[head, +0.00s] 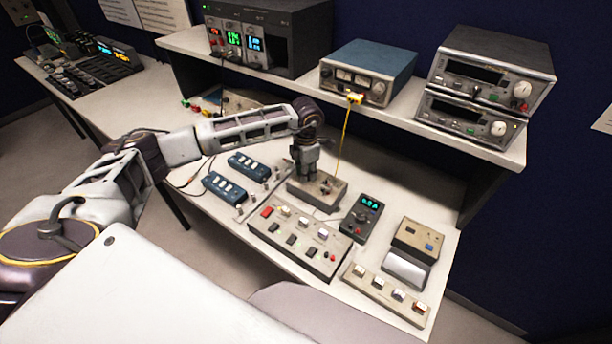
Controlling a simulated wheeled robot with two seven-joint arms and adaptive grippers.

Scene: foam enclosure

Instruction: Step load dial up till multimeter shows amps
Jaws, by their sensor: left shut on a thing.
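The load box (337,198) is a beige unit in the middle of the bench. My left gripper (308,176) points down onto its top and is shut on the load dial, which the fingers mostly hide. The multimeter (362,220) is a dark handheld unit lying just right of the load box. Its screen (370,202) is lit with cyan characters, too small to read surely. A yellow lead (345,130) runs from the blue-topped unit on the shelf down towards the load box. My right gripper is not in view.
A beige switch panel (296,243) lies in front of the load box, with blue strips (230,187) to its left. Another switch strip (385,294) and a small beige box (419,236) are at right. Instruments (366,72) stand on the raised shelf behind.

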